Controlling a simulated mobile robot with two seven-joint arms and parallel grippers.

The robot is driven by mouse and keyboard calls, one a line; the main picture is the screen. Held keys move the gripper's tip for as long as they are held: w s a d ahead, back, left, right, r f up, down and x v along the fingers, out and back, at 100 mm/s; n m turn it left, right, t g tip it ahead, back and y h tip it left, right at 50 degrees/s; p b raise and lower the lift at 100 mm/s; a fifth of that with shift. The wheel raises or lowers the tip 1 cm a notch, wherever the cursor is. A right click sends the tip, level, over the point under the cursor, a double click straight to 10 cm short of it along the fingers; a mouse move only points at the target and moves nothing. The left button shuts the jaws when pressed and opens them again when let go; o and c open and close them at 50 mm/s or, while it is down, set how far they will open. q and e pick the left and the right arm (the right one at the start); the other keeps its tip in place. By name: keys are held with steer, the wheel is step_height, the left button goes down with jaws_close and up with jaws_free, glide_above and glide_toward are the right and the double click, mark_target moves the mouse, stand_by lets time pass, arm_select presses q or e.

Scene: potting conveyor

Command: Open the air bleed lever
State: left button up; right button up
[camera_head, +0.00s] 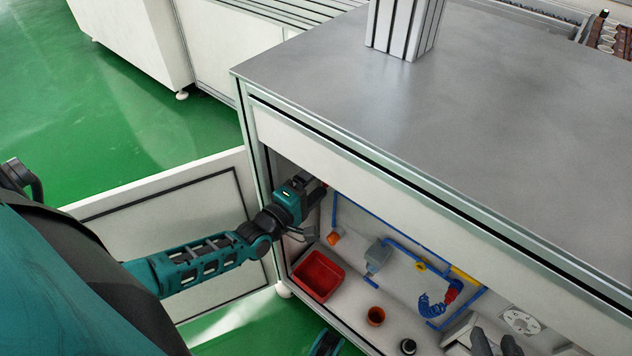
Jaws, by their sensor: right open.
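The open cabinet under the grey worktop holds blue air piping (400,250) on its back wall. A red fitting (453,291) sits at the pipe above a coiled blue hose (430,306); a yellow fitting (421,266) is to its left. I cannot tell which part is the air bleed lever. My right gripper (496,343) shows two dark, parted fingers at the bottom right, open and empty, below and right of the red fitting.
A red bin (318,276), an orange-brown pot (376,316) and a dark round item (408,346) stand on the cabinet floor. A grey box (377,256) is on the piping. The cabinet door (170,215) stands open at left. The worktop (400,120) overhangs the opening.

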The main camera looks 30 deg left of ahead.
steer(key=shift+f, duration=0.1)
arm_select(q)
steer(key=s+a+p, duration=0.1)
steer(key=s+p, duration=0.1)
steer(key=s, duration=1)
steer(key=shift+s+a+p, duration=0.35)
steer(key=shift+s, duration=0.05)
arm_select(e)
steer(key=shift+s+d+r, duration=0.2)
steer(key=shift+d+r, duration=0.25)
steer(key=shift+r, duration=0.2)
